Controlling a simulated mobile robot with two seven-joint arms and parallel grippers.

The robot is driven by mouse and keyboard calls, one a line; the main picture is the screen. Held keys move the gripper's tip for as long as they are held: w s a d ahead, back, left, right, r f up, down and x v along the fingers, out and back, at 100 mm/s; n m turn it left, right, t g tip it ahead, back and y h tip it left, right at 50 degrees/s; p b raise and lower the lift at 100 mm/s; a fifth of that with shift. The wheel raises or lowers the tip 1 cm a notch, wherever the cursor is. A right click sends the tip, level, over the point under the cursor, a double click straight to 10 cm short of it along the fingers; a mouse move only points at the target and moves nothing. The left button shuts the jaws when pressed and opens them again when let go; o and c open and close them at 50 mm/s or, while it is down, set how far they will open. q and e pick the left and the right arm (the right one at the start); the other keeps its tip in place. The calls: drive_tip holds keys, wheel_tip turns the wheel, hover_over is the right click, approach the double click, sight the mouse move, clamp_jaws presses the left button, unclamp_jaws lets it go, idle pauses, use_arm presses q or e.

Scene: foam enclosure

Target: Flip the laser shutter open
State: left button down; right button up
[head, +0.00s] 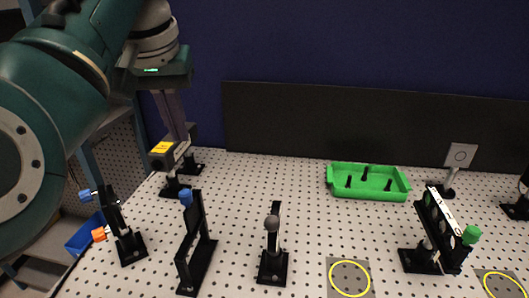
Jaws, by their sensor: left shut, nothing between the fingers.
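A small grey laser-like box with a yellow label (163,149) stands on a black mount at the back left of the perforated board. My left gripper (180,138) comes down from the top left, fingers shut and empty, just above or behind that box; whether it touches cannot be told. No part is clearly marked as the shutter. Candidates are a black upright plate with a blue knob (195,235) and a slim black post with a grey round knob (272,245), both upright in front. My right gripper is not in view.
A black mount with blue and orange knobs (122,232) stands front left. A green tray (368,191) with several black pegs lies at the back. A lens mount with a green knob (436,232) and a square plate on a post (459,156) stand right.

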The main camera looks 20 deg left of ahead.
use_arm(q)
drive_tip(key=p, duration=0.1)
hover_over(191, 207)
drive_tip(key=w+a, duration=0.2)
drive_tip(key=w, duration=0.1)
drive_tip(key=f, duration=0.9)
drive_tip(key=shift+s+d, duration=0.15)
drive_tip(key=shift+d, duration=0.05)
drive_tip(key=shift+s+d+f+p, duration=0.2)
drive_tip(key=shift+s+p, duration=0.1)
drive_tip(key=shift+s, duration=0.1)
drive_tip(key=shift+s+d+f+p, duration=0.1)
drive_tip(key=shift+s+d+p, duration=0.05)
drive_tip(key=shift+s+p, duration=0.2)
